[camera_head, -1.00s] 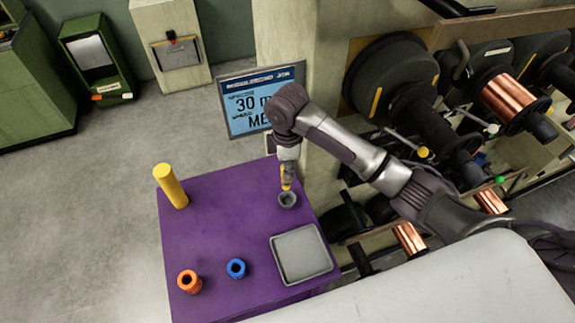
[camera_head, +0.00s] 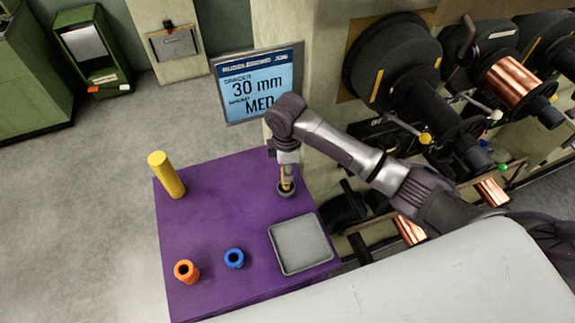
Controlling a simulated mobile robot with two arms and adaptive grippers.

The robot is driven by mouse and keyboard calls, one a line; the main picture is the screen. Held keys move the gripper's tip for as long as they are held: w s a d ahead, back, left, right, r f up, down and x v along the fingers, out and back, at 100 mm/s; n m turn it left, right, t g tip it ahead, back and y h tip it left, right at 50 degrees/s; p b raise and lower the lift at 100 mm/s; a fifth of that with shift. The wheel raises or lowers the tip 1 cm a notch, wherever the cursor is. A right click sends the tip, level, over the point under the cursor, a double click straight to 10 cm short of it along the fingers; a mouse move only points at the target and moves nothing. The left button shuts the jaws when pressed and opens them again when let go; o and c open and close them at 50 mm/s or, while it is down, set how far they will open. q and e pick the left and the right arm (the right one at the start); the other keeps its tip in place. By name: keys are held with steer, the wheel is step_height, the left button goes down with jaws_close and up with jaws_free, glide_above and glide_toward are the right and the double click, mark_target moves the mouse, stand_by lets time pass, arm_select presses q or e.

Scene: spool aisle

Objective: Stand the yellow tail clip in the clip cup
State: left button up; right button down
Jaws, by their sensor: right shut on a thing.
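The clip cup (camera_head: 286,194) is a small dark grey round cup near the right edge of the purple table. My right gripper (camera_head: 287,178) points down directly over the cup, with its tips at about the rim. It is shut on the yellow tail clip (camera_head: 286,172), a thin upright yellow piece mostly hidden by the fingers. The clip's lower end is at or in the cup mouth; I cannot tell how deep. My left gripper is not in view.
The purple table (camera_head: 215,215) also holds a yellow cylinder (camera_head: 166,175), an orange ring (camera_head: 186,271), a blue ring (camera_head: 234,258) and a grey tray (camera_head: 301,244). A sign (camera_head: 257,85) stands behind. Racked spools (camera_head: 510,80) are at the right.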

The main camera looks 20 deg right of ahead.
steer(key=shift+f, duration=0.1)
steer(key=c, duration=0.8)
jaws_free()
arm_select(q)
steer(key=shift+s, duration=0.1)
arm_select(e)
step_height(320, 180, up, 12)
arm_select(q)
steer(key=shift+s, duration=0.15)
arm_select(e)
steer(key=shift+s+a, duration=0.1)
